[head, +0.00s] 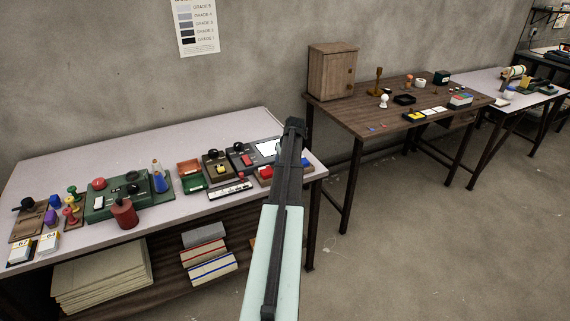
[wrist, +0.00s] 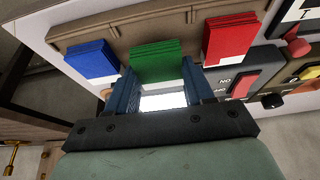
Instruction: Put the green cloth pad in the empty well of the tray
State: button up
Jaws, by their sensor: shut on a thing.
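The brown tray (wrist: 120,35) stands near the table's right end; it also shows in the head view (head: 258,183), partly behind my arm. In the wrist view a blue pad (wrist: 90,58) is at its left and a red pad (wrist: 230,38) at its right. The green cloth pad (wrist: 157,58) is between them, at the middle of the tray. My gripper (wrist: 158,88) is shut on the green pad, with a finger on each side. I cannot tell whether the pad touches the tray's floor. In the head view my arm hides the green pad.
A green box (head: 130,190) and small tools fill the table's left. A wooden desk (head: 345,103) stands at right.

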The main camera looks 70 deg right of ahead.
jog(key=shift+f, duration=0.9)
jog(key=shift+f, duration=0.1)
jog(key=o, duration=1)
jog(key=v, duration=1.2)
